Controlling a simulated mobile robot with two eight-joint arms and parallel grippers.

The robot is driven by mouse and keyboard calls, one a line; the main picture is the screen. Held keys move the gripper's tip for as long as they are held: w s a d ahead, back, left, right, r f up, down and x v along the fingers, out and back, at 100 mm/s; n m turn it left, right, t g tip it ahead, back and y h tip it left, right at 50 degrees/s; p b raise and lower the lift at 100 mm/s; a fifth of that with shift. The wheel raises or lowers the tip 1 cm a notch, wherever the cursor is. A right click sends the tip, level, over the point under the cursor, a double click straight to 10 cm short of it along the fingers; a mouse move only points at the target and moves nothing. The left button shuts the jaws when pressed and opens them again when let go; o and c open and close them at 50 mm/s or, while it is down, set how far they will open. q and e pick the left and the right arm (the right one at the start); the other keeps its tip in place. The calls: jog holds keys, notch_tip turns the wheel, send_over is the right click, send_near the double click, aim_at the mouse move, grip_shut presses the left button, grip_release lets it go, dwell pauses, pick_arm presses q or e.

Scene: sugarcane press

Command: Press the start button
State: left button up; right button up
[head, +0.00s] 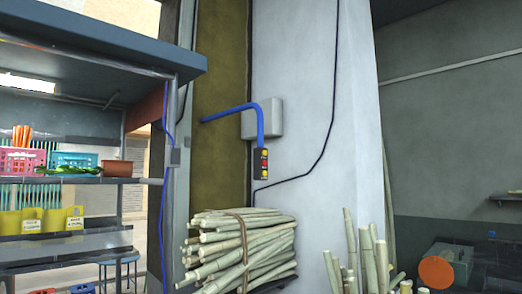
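A small dark button panel (261,163) hangs at the lower end of a bent blue pipe (259,122) in the middle of the head view. It carries a red button between two yellow ones, one above and one below. Which of them is the start button I cannot tell. A grey box (270,117) sits on the white wall just behind the pipe. Neither of my grippers shows in the head view.
A tied bundle of sugarcane (238,247) lies below the panel. Upright cane stalks (368,259) stand to its right. A shelf stall with baskets (70,160) fills the left. A grey-green machine with an orange disc (436,271) is at lower right.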

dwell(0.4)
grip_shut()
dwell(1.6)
